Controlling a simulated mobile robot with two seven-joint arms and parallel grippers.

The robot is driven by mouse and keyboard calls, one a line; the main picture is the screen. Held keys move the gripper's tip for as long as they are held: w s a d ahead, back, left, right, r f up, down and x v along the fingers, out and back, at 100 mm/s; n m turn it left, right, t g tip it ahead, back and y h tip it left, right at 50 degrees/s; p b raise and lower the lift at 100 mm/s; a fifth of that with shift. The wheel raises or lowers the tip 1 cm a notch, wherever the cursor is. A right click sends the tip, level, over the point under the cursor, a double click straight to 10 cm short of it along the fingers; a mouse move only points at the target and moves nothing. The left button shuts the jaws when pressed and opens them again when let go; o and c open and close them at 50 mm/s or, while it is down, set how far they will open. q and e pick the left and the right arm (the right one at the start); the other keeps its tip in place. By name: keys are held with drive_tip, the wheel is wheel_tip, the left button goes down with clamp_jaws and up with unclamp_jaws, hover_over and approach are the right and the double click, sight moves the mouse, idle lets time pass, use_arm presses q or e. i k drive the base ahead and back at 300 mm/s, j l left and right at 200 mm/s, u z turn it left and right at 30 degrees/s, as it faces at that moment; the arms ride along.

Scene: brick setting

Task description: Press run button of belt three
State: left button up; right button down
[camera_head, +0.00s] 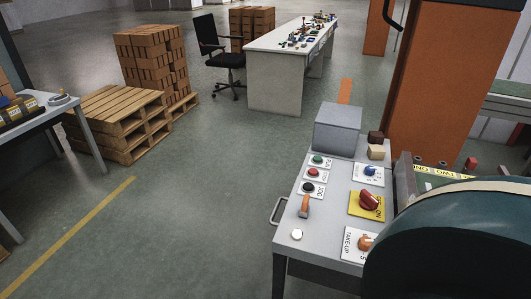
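A light grey control table (329,220) stands at the lower right. Along its left side is a column of labelled push buttons: a green button (318,160) at the far end, a red button (314,172) and a black button (308,187) nearer, marked JOG. The label beside the green button is too small to read surely. A red rotary switch (369,200) sits on a yellow plate to the right, with a blue knob (370,170) behind it. Neither of my grippers is in view.
A grey box (338,129) sits at the table's far end. A dark teal rounded housing (465,250) covers the lower right. An orange cabinet (440,90) stands behind. Pallets (118,118) with bricks and a chair (221,60) are further left. Floor left of the table is clear.

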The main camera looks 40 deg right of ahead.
sight(317, 158)
drive_tip(key=i+j+u, duration=0.2)
drive_tip(key=i, duration=0.2)
drive_tip(key=i+j+u, duration=0.15)
drive_tip(key=i, duration=0.25)
drive_tip(key=i+j+u, duration=0.2)
drive_tip(key=i, duration=0.2)
drive_tip(key=i+l+z, duration=0.1)
drive_tip(key=i+z, duration=0.2)
drive_tip(key=z, duration=0.2)
drive_tip(key=i+z, duration=0.3)
drive_tip(key=z, duration=0.15)
drive_tip(key=i+j+z, duration=0.2)
drive_tip(key=z, duration=0.3)
drive_tip(key=i+l+z, duration=0.1)
drive_tip(key=z, duration=0.3)
drive_tip(key=i+z, duration=0.25)
drive_tip(key=z, duration=0.15)
drive_tip(key=i+z, duration=0.2)
drive_tip(key=z, duration=0.2)
drive_tip(key=i+j+z, duration=0.15)
drive_tip(key=z, duration=0.25)
drive_tip(key=i+z, duration=0.35)
drive_tip(key=i+j+z, duration=0.1)
drive_tip(key=z, duration=0.25)
drive_tip(key=i, duration=0.05)
